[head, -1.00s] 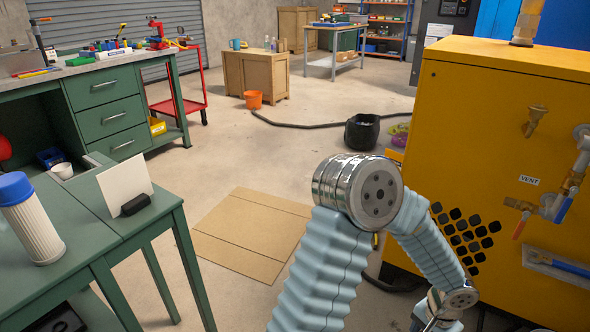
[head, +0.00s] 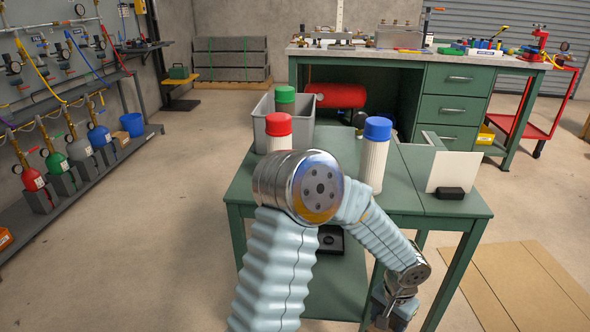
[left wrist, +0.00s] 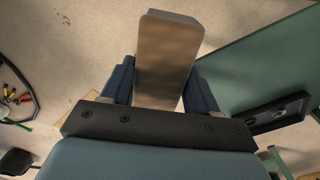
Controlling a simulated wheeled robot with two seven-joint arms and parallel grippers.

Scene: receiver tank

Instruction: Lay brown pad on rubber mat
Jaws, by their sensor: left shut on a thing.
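The brown pad (left wrist: 168,58) is a flat slab with a grey edge, held upright between the two dark fingers of my left gripper (left wrist: 162,82) in the left wrist view. In the head view, my left gripper (head: 396,312) hangs low beside the front right leg of the green table, near the bottom edge. The pad cannot be made out there. No rubber mat can be told for sure. A black square object (head: 330,239) lies on the table's lower shelf, partly behind my arm. My right gripper is not in view.
The green table (head: 440,207) carries blue-capped (head: 373,158) and red-capped (head: 279,133) cylinders, a grey bin (head: 259,122) and a white card (head: 453,172). A cardboard sheet (head: 520,285) lies on the floor at right. Gas bottles (head: 80,160) line the left wall. Floor at left is clear.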

